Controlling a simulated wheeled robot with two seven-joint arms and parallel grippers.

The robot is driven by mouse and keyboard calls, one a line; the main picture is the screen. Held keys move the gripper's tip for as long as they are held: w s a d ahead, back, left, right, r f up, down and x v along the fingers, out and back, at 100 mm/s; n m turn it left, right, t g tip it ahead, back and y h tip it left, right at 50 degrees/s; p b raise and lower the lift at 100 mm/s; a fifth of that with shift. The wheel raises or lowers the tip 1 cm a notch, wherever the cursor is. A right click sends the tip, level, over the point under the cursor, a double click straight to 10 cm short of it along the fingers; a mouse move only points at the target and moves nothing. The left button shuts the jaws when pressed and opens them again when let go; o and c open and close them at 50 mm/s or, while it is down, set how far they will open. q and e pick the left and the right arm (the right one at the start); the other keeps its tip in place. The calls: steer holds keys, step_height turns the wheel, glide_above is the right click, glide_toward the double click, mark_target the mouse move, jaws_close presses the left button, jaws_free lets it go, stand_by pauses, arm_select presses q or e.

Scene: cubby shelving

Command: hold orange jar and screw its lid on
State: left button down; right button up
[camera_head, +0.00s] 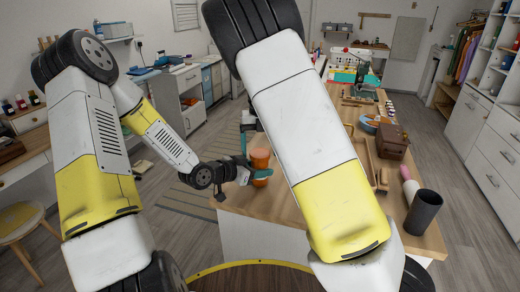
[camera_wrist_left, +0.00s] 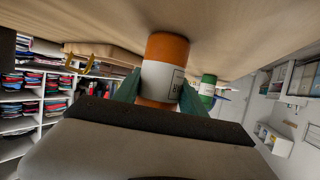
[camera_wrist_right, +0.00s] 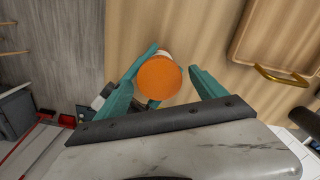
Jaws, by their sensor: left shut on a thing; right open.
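The orange jar (camera_head: 261,160) stands at the left edge of the wooden table. In the left wrist view the jar (camera_wrist_left: 163,82) has orange ends and a white label with dark print. My left gripper (camera_head: 262,173) is shut around its side; its teal fingers also show in the left wrist view. In the right wrist view a round orange top (camera_wrist_right: 159,78) faces the camera, with a white sliver behind it. My right gripper (camera_wrist_right: 174,62) is open, its teal fingers on either side of that top. I cannot tell whether this top is a separate, seated lid.
A green jar with a white label (camera_wrist_left: 207,90) stands behind the orange jar. My right forearm hides part of the tabletop.

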steer(key=shift+r, duration=2.3)
steer(key=shift+c, duration=0.3)
